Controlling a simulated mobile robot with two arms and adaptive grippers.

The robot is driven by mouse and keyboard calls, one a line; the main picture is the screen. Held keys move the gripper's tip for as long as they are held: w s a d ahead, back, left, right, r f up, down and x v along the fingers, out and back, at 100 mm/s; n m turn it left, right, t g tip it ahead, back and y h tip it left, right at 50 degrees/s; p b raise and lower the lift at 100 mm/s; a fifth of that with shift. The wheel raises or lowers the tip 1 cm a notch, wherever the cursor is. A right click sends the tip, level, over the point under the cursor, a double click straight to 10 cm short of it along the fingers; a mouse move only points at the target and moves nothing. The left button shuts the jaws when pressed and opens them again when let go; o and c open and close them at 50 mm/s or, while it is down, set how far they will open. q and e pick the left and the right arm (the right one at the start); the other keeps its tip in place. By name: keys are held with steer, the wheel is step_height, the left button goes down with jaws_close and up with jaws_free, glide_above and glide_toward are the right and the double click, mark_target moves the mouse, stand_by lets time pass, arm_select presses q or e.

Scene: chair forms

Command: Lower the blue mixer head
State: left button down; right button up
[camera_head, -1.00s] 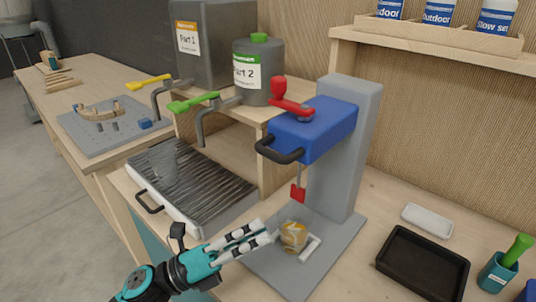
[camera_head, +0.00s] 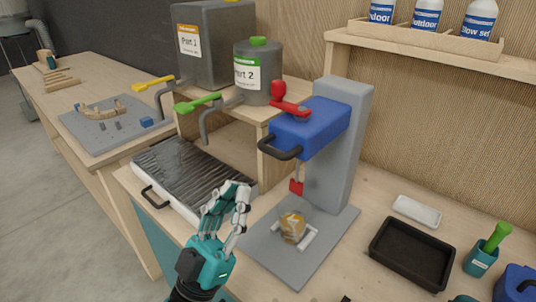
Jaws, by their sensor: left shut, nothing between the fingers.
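The blue mixer head (camera_head: 317,127) sits high on the grey mixer column (camera_head: 343,150). It has a black front handle (camera_head: 280,148) and a red lever (camera_head: 287,101) on top. A red paddle (camera_head: 296,187) hangs below it on a thin shaft, above a clear cup (camera_head: 293,226) with yellowish content on the grey base plate (camera_head: 262,250). My left gripper (camera_head: 238,192) is shut and empty, pointing up, left of the cup and below the handle, apart from both. My right gripper is not in view.
A grilled tray (camera_head: 190,172) with a black handle lies left of the mixer. Part 1 (camera_head: 215,60) and Part 2 (camera_head: 257,75) containers stand on a shelf behind. A black tray (camera_head: 412,250), a white dish (camera_head: 417,211) and a teal cup (camera_head: 481,260) are at right.

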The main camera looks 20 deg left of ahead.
arm_select(q)
steer(key=shift+r, duration=0.1)
steer(key=p+x, duration=0.6)
steer(key=x, duration=0.4)
steer(key=shift+w+d+f+b, duration=0.1)
steer(key=shift+w+f+b, duration=0.1)
steer(key=shift+f, duration=0.85)
steer(key=shift+w+d+f+b, duration=0.1)
steer(key=shift+w+f+b, duration=0.05)
steer(key=shift+f, duration=0.9)
steer(key=shift+f, duration=0.1)
step_height(320, 180, down, 14)
steer(key=b, duration=1)
